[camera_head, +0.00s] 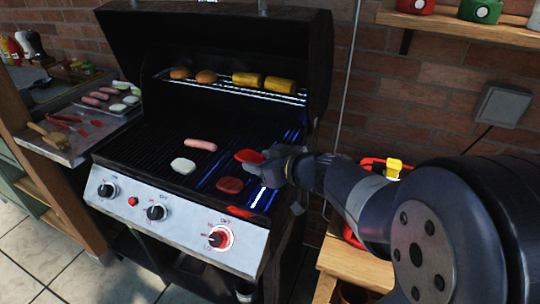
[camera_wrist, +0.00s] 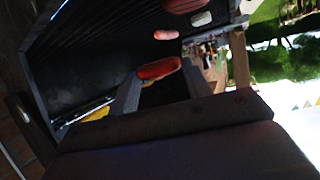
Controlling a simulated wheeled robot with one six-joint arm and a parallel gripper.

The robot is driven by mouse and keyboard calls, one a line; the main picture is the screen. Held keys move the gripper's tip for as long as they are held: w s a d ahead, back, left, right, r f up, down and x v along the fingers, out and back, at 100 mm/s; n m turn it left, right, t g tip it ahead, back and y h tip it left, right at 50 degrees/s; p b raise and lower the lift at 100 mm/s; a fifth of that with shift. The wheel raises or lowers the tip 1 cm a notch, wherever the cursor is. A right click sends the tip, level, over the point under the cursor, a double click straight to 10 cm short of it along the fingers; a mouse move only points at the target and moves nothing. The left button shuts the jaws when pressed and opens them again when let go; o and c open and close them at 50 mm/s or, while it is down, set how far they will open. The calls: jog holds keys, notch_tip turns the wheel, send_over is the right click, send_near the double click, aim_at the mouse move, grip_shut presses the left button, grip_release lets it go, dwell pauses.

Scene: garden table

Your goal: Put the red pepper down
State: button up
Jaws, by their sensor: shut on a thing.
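The red pepper (camera_head: 248,156) is a flat red piece at the tip of my gripper (camera_head: 268,162), above the right part of the grill grate. In the wrist view the red pepper (camera_wrist: 158,68) shows between the two dark fingers of my gripper (camera_wrist: 163,80), which is shut on it. In the head view it appears a little above the grate, but the exact gap is hard to judge. Part of it is hidden by the fingers.
On the grill grate (camera_head: 150,150) lie a sausage (camera_head: 200,144), a white slice (camera_head: 183,166) and a reddish-brown patty (camera_head: 230,185). Buns and corn (camera_head: 247,79) sit on the upper rack. A tray (camera_head: 62,151) with more food stands left. Free grate lies at the left.

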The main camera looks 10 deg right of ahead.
jog(key=w+d, duration=0.1)
jog(key=w, duration=0.1)
jog(key=w+d+p, duration=0.2)
jog(key=w+d, duration=0.1)
jog(key=shift+w+r, duration=0.15)
jog(key=shift+w, duration=0.15)
jog(key=shift+w+d+f, duration=0.1)
jog(key=shift+f, duration=0.55)
jog(key=shift+w+d+f, duration=0.1)
jog(key=shift+f, duration=0.5)
notch_tip(320, 180, down, 4)
jog(key=shift+f, duration=0.15)
jog(key=shift+w+d+f, duration=0.1)
jog(key=shift+w, duration=0.05)
jog(key=shift+f, duration=0.15)
jog(key=shift+f, duration=0.15)
jog(key=o, duration=1)
